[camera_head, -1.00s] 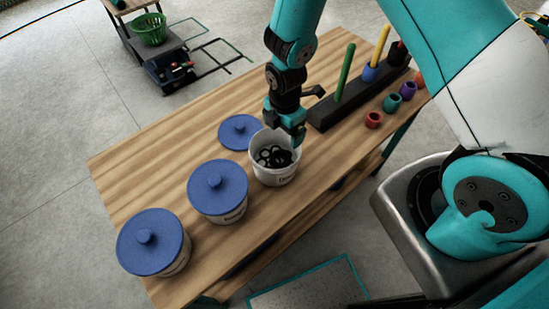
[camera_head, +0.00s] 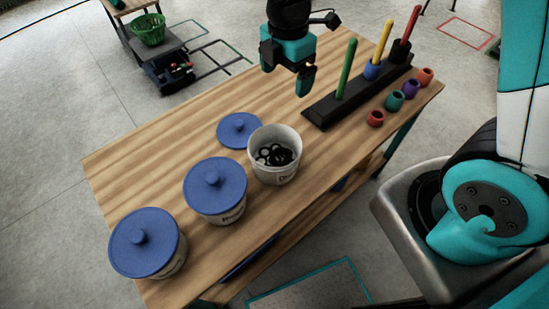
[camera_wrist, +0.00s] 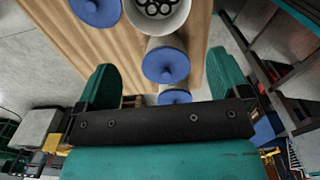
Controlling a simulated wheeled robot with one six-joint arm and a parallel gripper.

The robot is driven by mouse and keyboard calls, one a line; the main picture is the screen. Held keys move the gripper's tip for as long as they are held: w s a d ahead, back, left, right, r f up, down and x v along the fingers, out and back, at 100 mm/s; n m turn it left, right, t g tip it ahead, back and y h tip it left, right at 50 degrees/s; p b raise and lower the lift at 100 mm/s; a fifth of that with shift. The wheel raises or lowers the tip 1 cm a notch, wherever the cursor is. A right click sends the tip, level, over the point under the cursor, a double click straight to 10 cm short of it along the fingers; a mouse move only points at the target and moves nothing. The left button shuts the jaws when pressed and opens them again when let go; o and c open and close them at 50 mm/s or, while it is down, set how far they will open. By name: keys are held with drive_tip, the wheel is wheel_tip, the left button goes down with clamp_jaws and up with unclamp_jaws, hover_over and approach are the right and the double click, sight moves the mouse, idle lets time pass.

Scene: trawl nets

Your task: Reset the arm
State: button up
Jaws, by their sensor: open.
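My gripper (camera_head: 287,74) is open and empty, raised above the far side of the wooden table (camera_head: 160,160). Its two teal fingers stand wide apart in the wrist view (camera_wrist: 170,88), with nothing between them held. An open white tub (camera_head: 275,165) with black rings inside stands on the table, below and to the left of my gripper. It also shows at the top of the wrist view (camera_wrist: 160,28).
A blue lid (camera_head: 239,130) lies beside the open tub. Two tubs with blue lids, one nearer the middle (camera_head: 215,187) and one at left (camera_head: 147,243), stand on the table. A dark peg rack (camera_head: 340,103) and several small coloured rings (camera_head: 394,101) are at right.

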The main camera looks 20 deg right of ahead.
drive_tip(key=shift+r, duration=0.9)
drive_tip(key=s+a+r+m+y+b, duration=0.2)
drive_tip(key=s+r+m, duration=0.1)
drive_tip(key=s+m, duration=0.4)
drive_tip(key=s+a+r+m+y+b, duration=0.1)
drive_tip(key=s+a+r+m+y, duration=0.1)
drive_tip(key=s+m, duration=0.6)
drive_tip(key=s+a+r, duration=0.1)
drive_tip(key=s+r, duration=0.1)
drive_tip(key=s, duration=0.1)
drive_tip(key=shift+s+b, duration=0.35)
drive_tip(key=shift+s, duration=0.05)
